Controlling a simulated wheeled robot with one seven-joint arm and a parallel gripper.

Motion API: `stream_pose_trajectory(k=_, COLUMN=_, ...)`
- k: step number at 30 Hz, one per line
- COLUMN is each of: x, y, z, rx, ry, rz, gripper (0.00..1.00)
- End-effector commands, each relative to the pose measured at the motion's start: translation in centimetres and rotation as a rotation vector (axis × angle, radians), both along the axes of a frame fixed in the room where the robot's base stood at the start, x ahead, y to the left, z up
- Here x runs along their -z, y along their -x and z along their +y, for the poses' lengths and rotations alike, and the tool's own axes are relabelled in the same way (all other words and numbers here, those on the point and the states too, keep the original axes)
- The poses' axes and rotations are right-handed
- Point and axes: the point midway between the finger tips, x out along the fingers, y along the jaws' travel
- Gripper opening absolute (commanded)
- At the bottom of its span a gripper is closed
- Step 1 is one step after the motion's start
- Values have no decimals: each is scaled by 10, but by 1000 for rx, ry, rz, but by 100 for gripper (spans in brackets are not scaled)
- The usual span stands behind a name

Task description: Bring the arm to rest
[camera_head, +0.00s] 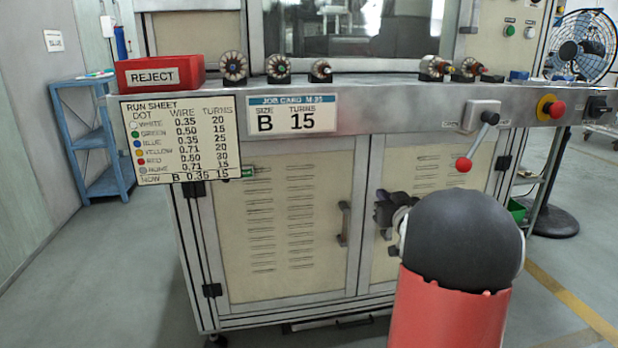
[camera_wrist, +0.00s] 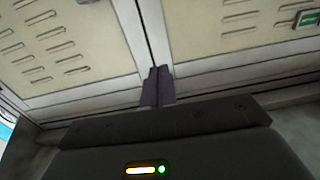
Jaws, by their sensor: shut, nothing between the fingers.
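My gripper shows in the wrist view (camera_wrist: 157,82) with its two dark fingers together and nothing between them. The fingers point at the seam between the cream cabinet doors, with no contact visible. In the head view my arm hangs low at the right, in front of the machine's cabinet (camera_head: 290,230). A dark part at its left, probably my gripper (camera_head: 383,212), shows before the doors, below the bench edge. The rest of the hand is hidden behind my arm.
Several armatures (camera_head: 278,68) stand along the bench top. A red reject bin (camera_head: 160,72) sits at its left end. A red-knobbed lever (camera_head: 477,142) and a red stop button (camera_head: 556,109) stick out from the bench front. Open floor (camera_head: 90,270) lies at left.

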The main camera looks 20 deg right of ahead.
Motion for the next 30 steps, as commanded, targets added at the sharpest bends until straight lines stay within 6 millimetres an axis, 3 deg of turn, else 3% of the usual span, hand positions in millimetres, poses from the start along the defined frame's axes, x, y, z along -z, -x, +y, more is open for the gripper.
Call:
stream_pose_trajectory(k=5, x=-3, y=0, z=3, rx=4, ry=1, rz=3, gripper=0)
stream_pose_trajectory(k=8, x=-13, y=0, z=19, rx=32, ry=9, rz=35, gripper=0)
stream_pose_trajectory(k=11, x=-28, y=6, z=50, rx=87, ry=12, rz=107, gripper=0)
stream_pose_trajectory(k=14, x=-36, y=27, z=96, rx=138, ry=0, rz=226, gripper=0)
stream_pose_trajectory(k=20, x=-19, y=105, z=198, rx=130, ry=-63, rz=532, gripper=0)
stream_pose_trajectory(k=24, x=8, y=177, z=265, rx=31, ry=-98, rz=763, gripper=0)
stream_pose_trajectory(k=30, x=38, y=257, z=323, rx=-123, ry=-111, rz=992, gripper=0)
